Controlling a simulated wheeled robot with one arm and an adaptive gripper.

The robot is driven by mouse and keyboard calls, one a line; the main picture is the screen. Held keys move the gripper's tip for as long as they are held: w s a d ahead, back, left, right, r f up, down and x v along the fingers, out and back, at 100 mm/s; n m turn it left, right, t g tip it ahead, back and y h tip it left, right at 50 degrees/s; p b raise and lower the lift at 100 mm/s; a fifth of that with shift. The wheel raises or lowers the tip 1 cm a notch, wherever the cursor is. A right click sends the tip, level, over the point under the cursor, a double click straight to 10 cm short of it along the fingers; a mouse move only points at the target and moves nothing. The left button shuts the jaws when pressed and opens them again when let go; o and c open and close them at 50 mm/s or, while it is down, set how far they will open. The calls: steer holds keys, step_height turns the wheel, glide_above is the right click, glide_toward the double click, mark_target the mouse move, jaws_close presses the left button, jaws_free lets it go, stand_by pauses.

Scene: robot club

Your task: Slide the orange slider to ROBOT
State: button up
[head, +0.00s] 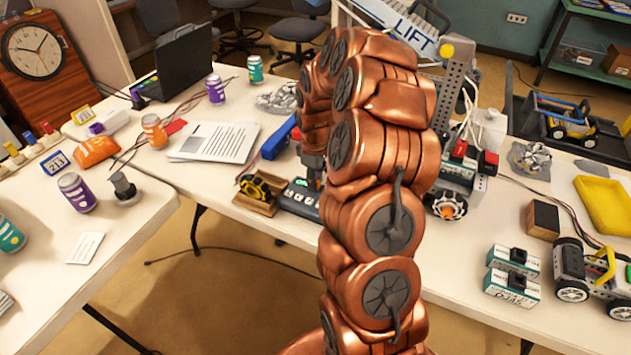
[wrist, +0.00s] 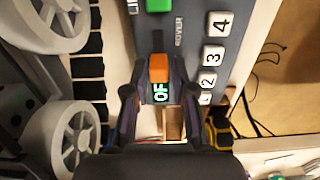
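The orange slider (wrist: 159,68) is on a dark grey control panel (wrist: 190,45), between my gripper's fingertips in the wrist view. My gripper (wrist: 159,78) is closed in close on both sides of it, with little or no gap showing. A small green-lit display beside the slider shows letters like "OF", partly cut off. The word "ROVER" is printed along the panel, and a green block (wrist: 159,5) sits farther up. In the head view the panel (head: 298,203) lies near the table's front edge; my gripper (head: 313,168) is over it, and my arm hides part of it.
Numbered white buttons (wrist: 214,54) line the panel's right side. A small yellow-and-black item in a wooden tray (head: 262,206) stands left of the panel. Wheeled robots (head: 590,272) and a yellow tray (head: 605,203) are to the right. The floor in front is open.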

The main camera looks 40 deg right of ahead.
steer(key=shift+o, duration=1.3)
steer(key=shift+s+d, duration=0.1)
step_height(320, 180, up, 12)
